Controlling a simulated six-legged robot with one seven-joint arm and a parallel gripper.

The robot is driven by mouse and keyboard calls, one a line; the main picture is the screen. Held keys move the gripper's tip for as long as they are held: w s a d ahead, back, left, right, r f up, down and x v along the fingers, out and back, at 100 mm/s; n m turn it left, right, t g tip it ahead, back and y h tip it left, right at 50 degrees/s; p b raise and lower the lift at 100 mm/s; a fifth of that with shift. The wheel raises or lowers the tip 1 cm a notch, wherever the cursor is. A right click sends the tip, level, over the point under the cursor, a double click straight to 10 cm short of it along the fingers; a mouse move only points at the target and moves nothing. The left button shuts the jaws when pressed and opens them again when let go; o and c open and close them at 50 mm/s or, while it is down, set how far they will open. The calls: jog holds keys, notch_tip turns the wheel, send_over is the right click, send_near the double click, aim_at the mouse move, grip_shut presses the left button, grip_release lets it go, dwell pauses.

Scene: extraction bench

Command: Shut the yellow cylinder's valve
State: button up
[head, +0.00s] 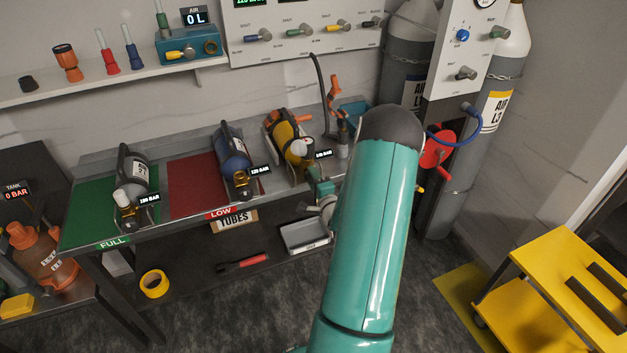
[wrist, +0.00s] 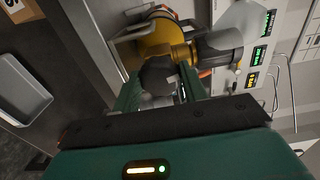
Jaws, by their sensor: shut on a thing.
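The yellow cylinder (head: 283,130) lies on the right part of the bench top, its valve end toward me, with a small pressure display (head: 323,154) beside it. In the wrist view the yellow cylinder (wrist: 155,38) is just beyond the fingers, with a dark round valve knob (wrist: 158,74) in front of it. My gripper (wrist: 160,92) is shut on this knob, a teal finger on either side. In the head view my gripper (head: 318,178) is at the cylinder's valve end, and my arm hides part of that area. The far side of the knob is hidden.
A blue cylinder (head: 232,150) lies on the red mat and a grey one (head: 133,172) on the green mat, both left of the yellow one. An orange-handled tool (head: 333,92) and a hose stand behind. A grey tray (head: 303,236) is on the lower shelf.

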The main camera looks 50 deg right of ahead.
jog(key=shift+m, duration=1.1)
jog(key=o, duration=1)
jog(key=shift+s, duration=0.1)
jog(key=v, duration=1.3)
jog(key=shift+s+a, duration=0.2)
jog(key=shift+s, duration=0.05)
